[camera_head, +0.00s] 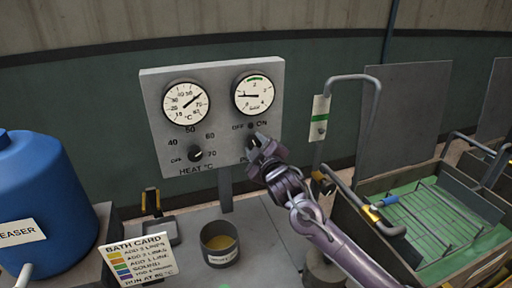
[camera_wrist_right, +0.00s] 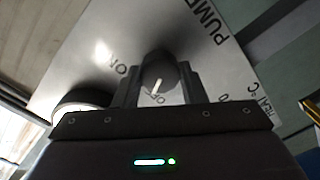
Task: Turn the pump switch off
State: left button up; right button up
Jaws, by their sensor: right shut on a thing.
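The pump switch (camera_wrist_right: 158,72) is a small dark round knob on the grey control panel (camera_head: 215,105). In the wrist view it sits between the two fingers of my right gripper (camera_wrist_right: 158,85), which is shut on it. A white pointer line on the knob points towards the OFF lettering; ON is printed to the left and PUMP at upper right. In the head view my right gripper (camera_head: 256,148) is at the panel's lower right, just below the OFF and ON marks, and covers part of the panel there. My left gripper is not in view.
The panel also has two gauges (camera_head: 186,102) and a heat knob (camera_head: 195,153). A blue barrel (camera_head: 40,190), a bath card (camera_head: 138,262) and a yellow-filled pot (camera_head: 219,243) stand at left and front. A green-floored tank (camera_head: 425,225) with a wire rack is at right.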

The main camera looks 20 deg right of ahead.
jog(key=shift+f+n, duration=0.1)
jog(key=shift+n, duration=0.6)
jog(key=o, duration=1)
jog(key=shift+s, duration=0.1)
jog(key=s+b, duration=0.2)
jog(key=s, duration=0.5)
jog(key=shift+s+d+b, duration=0.1)
jog(key=shift+s+b, duration=0.25)
jog(key=shift+b, duration=0.05)
